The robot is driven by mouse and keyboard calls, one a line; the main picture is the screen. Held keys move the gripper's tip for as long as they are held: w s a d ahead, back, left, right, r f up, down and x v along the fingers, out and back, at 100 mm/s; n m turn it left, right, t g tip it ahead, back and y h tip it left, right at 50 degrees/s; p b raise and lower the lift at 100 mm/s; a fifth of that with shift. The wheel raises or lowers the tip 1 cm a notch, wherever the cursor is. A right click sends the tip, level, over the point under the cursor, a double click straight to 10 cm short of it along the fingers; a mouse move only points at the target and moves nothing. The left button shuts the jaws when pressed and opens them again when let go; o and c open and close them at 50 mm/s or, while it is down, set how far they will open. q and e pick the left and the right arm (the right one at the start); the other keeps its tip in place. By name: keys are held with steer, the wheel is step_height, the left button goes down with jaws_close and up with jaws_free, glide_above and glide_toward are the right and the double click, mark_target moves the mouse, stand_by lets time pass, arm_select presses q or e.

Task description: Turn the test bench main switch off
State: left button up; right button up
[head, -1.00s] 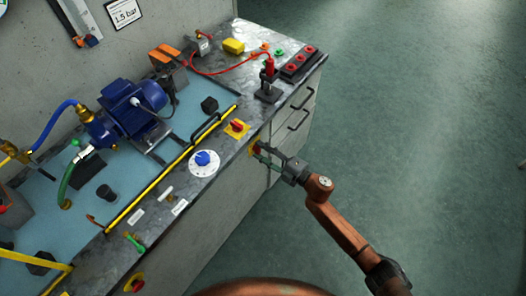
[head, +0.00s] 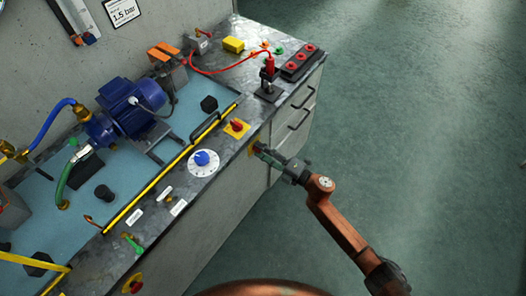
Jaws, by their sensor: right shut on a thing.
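A red-and-yellow rotary switch (head: 251,147) sits on the front face of the test bench, below the worktop edge. My right gripper (head: 263,150) reaches it from the right and is shut on its knob. The fingers cover most of the knob, so its setting cannot be read. A second red switch (head: 236,125) on a yellow plate stands on the worktop just above and left of the gripper, untouched. My left gripper is not in view.
A white dial with a blue knob (head: 202,159) lies left on the worktop. A red-and-yellow button (head: 134,283) is on the lower-left front. The blue pump (head: 130,105) stands behind the yellow strip. The floor (head: 420,130) at right is clear.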

steer(key=o, duration=0.9)
steer(key=shift+s+a+f, duration=0.1)
steer(key=shift+s+a, duration=0.05)
steer(key=shift+a, duration=0.05)
steer(key=shift+c, duration=0.2)
steer(key=o, duration=0.3)
steer(key=shift+d, duration=0.15)
steer(key=v, duration=1.2)
